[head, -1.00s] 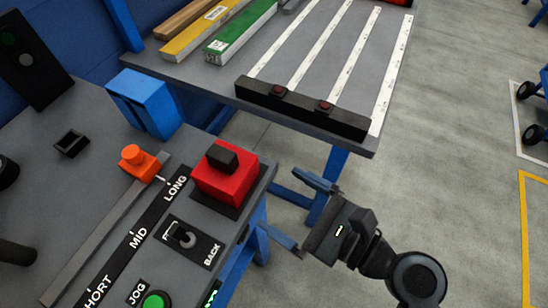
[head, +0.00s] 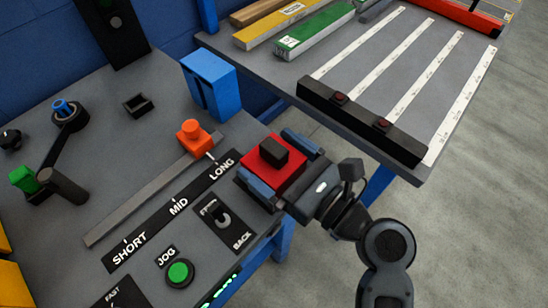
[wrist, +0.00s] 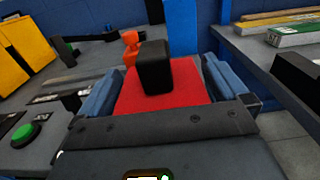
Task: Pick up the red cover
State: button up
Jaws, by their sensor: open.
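The red cover (head: 272,166) is a red box with a black block (head: 274,150) on top. It sits at the right corner of the grey control panel. My gripper (head: 280,162) is open, with one blue finger on either side of the cover. In the wrist view the red cover (wrist: 165,98) lies between the two fingers, its black block standing up in the middle. I cannot tell whether the fingers touch its sides. The cover's lower part is hidden by the fingers.
Near the cover are an orange knob (head: 194,136) on a slide, a toggle switch (head: 222,218), a green button (head: 180,273) and a blue box (head: 211,84). A table with a black bar (head: 360,120) and white strips stands behind, to the right.

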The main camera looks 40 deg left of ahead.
jog(key=shift+a, duration=0.1)
jog(key=c, duration=0.8)
jog(key=shift+r, duration=0.15)
